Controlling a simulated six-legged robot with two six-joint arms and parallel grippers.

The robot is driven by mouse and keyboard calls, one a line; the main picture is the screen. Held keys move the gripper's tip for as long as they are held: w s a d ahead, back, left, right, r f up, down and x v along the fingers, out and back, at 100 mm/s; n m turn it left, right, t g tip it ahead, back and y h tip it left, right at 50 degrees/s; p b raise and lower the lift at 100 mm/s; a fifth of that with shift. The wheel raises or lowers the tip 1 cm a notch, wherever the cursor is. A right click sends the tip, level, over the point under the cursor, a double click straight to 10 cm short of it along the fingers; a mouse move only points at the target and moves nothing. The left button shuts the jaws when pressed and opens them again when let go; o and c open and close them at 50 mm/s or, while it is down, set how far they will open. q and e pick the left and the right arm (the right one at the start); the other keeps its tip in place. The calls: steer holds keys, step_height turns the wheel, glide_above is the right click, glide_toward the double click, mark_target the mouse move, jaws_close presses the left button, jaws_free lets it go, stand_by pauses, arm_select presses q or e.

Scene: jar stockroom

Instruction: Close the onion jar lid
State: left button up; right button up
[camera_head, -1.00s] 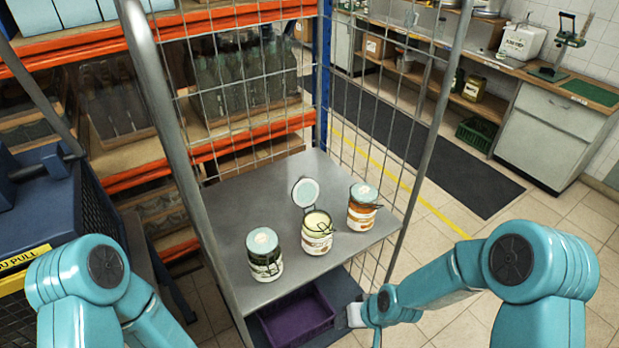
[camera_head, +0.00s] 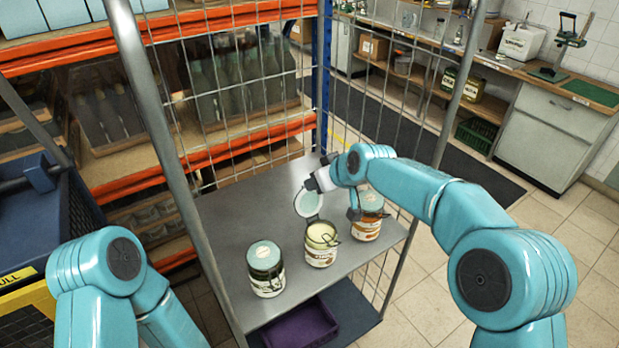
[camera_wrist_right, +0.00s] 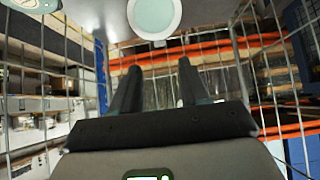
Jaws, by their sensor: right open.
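The jar with the raised lid (camera_head: 321,243) stands in the middle of a row of three on a grey shelf. Its label is too small to read. Its pale round lid (camera_head: 308,203) stands up on the hinge at the far side. My right gripper (camera_head: 318,181) is just behind the lid, partly hidden by my wrist. In the right wrist view, my right gripper (camera_wrist_right: 160,68) is open and empty, with the lid (camera_wrist_right: 155,16) ahead of the fingers and apart from them. Only my left arm's links show; its gripper is out of sight.
A closed jar (camera_head: 266,268) stands left of the open one, and another closed jar (camera_head: 368,215) stands to its right, under my right forearm. Wire mesh (camera_head: 250,80) and metal posts enclose the grey shelf (camera_head: 232,215). A purple crate (camera_head: 303,325) sits below.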

mark_target(309, 203)
steer(key=p+x, duration=0.1)
steer(key=x, duration=0.5)
steer(key=shift+a+p, duration=0.15)
steer(key=shift+p, duration=0.25)
steer(key=shift+w+f, duration=0.15)
steer(key=shift+w, duration=0.05)
steer(key=shift+w+f, duration=0.35)
steer(key=shift+f, duration=0.05)
steer(key=shift+s+a+r, duration=0.1)
steer(key=shift+s+a, duration=0.05)
jaws_close()
